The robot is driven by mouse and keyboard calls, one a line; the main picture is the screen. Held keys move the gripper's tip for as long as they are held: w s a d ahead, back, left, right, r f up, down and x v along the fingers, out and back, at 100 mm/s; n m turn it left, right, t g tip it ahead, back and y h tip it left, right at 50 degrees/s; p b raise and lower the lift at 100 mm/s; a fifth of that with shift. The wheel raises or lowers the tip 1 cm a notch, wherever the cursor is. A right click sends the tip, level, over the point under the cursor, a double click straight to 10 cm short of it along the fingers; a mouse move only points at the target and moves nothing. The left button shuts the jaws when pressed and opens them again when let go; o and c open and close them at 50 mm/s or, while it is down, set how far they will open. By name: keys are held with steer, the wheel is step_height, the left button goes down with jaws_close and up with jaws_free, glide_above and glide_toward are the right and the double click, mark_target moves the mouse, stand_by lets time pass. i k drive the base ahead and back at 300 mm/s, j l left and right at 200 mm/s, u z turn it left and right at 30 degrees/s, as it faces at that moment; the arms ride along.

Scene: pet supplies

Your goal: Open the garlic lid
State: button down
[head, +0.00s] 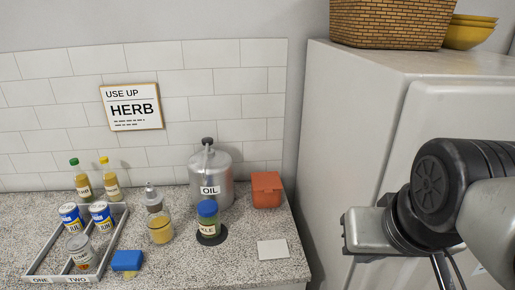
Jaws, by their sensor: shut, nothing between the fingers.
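No label reading garlic is legible. A small terracotta-orange box (266,191) stands on the counter against the tiled wall, right of the oil can. Its top looks covered, but I cannot tell whether it is the garlic container. A jar with a blue lid (207,208) stands on a dark round mat in front of the oil can; its label ends in "KLE". My arm shows at the right, in front of the white cabinet and well apart from the counter items. I cannot make out my gripper's fingertips in the head view.
A metal oil can (211,178) stands beside the orange box. A pale square tile (272,250) lies near the counter's right edge.

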mark_target(267, 182)
steer(key=j+u, duration=0.15)
steer(key=j, duration=0.5)
steer(key=j+u, duration=0.15)
steer(key=j, duration=0.45)
steer(key=i, duration=0.05)
